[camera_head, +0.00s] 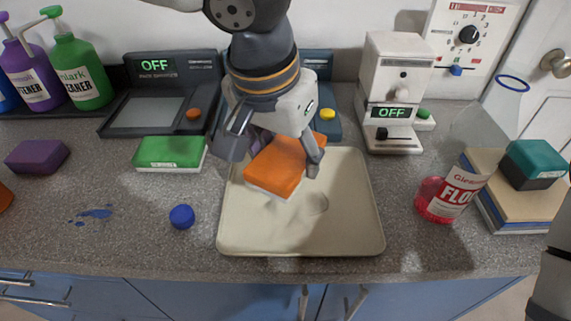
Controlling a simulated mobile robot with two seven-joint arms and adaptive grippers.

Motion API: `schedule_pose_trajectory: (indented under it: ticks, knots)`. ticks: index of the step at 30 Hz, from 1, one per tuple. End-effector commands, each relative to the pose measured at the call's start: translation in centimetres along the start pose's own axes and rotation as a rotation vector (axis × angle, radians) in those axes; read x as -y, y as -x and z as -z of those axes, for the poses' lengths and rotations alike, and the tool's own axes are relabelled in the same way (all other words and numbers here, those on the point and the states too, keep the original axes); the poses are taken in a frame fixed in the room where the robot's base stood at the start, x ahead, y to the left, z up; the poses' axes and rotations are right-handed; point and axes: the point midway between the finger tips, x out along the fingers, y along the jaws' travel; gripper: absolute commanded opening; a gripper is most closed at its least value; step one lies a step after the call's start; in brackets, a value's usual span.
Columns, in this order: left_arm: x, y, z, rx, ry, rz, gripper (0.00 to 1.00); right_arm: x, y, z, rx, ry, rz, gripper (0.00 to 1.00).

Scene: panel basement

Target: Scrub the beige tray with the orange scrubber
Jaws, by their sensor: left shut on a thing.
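The beige tray (350,220) lies flat on the grey speckled counter, near its front edge. My left gripper (275,162) reaches down over the back left part of the tray and is shut on the orange scrubber (275,168). The scrubber has a pale underside and is tilted over the tray. I cannot tell whether it touches the tray. The gripper hides part of the scrubber and the tray's back left corner. My right gripper is not in view.
A blue ball (182,216) sits left of the tray, with a green sponge (170,153) behind it. A bottle with red liquid (440,198) tilts to the right. Boxed machines (393,90) stand behind. A teal sponge (535,163) lies on stacked boards (500,195) at far right.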

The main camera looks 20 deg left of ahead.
Motion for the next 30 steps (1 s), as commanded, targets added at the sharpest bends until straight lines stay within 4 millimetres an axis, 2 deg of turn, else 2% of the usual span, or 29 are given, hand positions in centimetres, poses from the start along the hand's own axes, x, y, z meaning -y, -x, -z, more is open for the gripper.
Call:
schedule_pose_trajectory:
  ticks: [10, 19, 30]
  knots:
    - [0.0, 0.3, 0.1, 0.000, 0.001, -0.001, 0.30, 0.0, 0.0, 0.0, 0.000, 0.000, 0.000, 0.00]
    - [0.0, 3.0, 0.9, -0.001, 0.001, -0.001, 0.30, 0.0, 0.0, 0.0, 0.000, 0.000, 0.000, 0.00]
    - [0.0, 3.0, 0.8, 0.000, 0.000, -0.001, 0.30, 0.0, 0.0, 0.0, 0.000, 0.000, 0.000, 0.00]
